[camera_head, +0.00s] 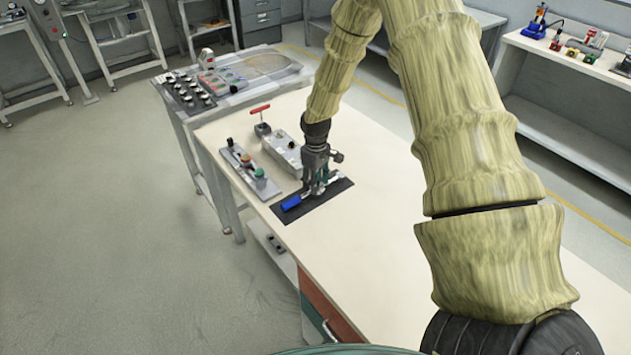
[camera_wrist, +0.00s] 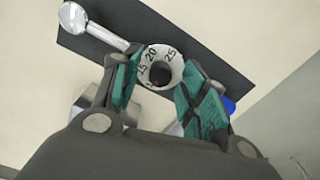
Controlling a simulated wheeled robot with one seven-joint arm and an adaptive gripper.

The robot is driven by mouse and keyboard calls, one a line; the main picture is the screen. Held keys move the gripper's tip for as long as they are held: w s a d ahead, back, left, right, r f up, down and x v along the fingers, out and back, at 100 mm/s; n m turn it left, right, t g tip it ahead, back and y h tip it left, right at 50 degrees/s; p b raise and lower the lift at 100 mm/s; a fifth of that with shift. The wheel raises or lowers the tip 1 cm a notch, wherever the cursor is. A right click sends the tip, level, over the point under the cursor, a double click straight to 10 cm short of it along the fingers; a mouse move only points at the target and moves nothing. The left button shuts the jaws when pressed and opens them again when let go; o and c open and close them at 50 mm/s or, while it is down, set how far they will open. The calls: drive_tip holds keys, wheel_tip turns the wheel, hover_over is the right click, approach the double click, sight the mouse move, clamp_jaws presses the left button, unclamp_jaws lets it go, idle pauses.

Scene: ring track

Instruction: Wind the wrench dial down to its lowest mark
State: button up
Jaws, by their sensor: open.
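The torque wrench lies on a black mat (camera_head: 291,215) on the cream worktable. Its blue handle (camera_head: 296,201) sticks out left of my gripper (camera_head: 315,189) in the head view. In the wrist view its chrome head (camera_wrist: 73,17) is at the upper left. The pale dial (camera_wrist: 171,54) shows 15, 20 and 25 around a dark centre with a small red spot. My gripper (camera_wrist: 160,92) is open, with one teal finger pad on each side of the dial. I cannot tell whether the pads touch it. The blue handle (camera_wrist: 229,104) is mostly hidden behind the right finger.
A control bench (camera_head: 178,97) stands beyond. The table right of the mat is clear (camera_head: 390,240).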

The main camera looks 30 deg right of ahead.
wheel_tip(320, 180, up, 12)
idle(0.6)
drive_tip(key=shift+f, duration=0.1)
idle(0.4)
